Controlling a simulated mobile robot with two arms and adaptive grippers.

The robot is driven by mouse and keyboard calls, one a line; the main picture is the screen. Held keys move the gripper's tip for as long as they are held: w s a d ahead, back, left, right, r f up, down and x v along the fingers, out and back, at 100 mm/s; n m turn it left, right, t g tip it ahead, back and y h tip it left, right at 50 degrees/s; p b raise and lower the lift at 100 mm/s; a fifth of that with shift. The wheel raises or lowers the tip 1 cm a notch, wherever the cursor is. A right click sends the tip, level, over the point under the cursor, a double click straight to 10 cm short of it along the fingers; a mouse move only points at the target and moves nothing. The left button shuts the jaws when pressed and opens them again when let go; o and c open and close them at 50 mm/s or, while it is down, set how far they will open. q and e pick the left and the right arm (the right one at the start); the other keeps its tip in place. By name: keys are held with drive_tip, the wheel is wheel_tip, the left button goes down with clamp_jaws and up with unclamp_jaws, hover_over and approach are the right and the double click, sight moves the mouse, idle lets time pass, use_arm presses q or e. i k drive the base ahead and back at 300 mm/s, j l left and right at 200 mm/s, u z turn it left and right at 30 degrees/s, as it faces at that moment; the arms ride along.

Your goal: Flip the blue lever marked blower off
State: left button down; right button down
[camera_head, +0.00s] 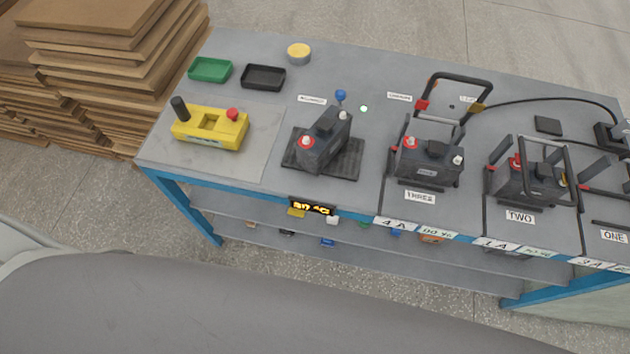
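The blue lever (341,96) stands on the grey bench top, just behind a dark battery (323,146) on a black mat. A small white label (312,100) lies to its left; its print is too small to read surely. A small green light (364,109) shows on the bench just right of the lever. The lever looks roughly upright, but its exact tilt is hard to tell. Neither of my grippers is in view.
A yellow box (210,130) with a black knob and a red button stands at the bench's left. Green (210,70) and black (263,78) trays lie behind it. Batteries labelled three (428,164) and two (524,187) stand right. Cardboard (100,60) is stacked at left.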

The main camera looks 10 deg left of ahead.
sight(340, 96)
drive_tip(key=k+j, duration=0.45)
drive_tip(key=k, duration=0.25)
drive_tip(key=i+u, duration=0.1)
drive_tip(key=u, duration=1)
